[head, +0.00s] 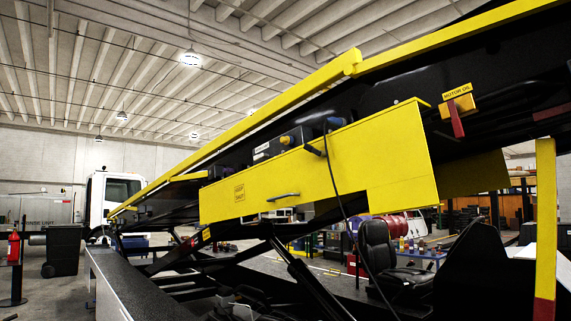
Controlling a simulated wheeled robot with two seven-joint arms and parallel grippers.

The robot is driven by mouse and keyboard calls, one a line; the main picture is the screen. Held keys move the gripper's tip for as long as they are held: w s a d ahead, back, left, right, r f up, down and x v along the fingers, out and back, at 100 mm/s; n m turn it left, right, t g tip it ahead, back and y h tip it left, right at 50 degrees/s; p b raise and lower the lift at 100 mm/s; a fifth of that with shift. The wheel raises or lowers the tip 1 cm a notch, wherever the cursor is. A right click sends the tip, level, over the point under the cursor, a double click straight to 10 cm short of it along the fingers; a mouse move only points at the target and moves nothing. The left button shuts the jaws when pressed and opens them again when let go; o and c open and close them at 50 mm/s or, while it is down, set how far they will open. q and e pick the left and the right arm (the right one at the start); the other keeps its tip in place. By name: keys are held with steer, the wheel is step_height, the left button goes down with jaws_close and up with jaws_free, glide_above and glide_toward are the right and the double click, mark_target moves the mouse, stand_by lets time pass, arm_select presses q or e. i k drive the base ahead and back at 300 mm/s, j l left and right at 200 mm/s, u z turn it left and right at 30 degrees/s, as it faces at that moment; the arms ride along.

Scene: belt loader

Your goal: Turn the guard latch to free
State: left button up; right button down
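A long yellow guard panel (375,160) hangs along the side of the raised, sloping belt loader. A thin grey handle (283,197) lies nearly level near the panel's lower edge. A short dark lever (313,150) sticks out near its top edge. I cannot tell which of these is the guard latch. Neither of my grippers shows in the head view.
A red lever (457,119) hangs under a "MOTOR OIL" label at upper right. A dark cable (333,185) hangs across the panel. A black seat (380,247) and a yellow post (545,220) stand at right. The loader's dark deck edge (108,280) runs along lower left.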

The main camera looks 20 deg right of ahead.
mark_target(309, 149)
steer(key=i+j, duration=0.15)
steer(key=i, duration=0.35)
steer(key=i+j, duration=0.15)
steer(key=i, duration=0.35)
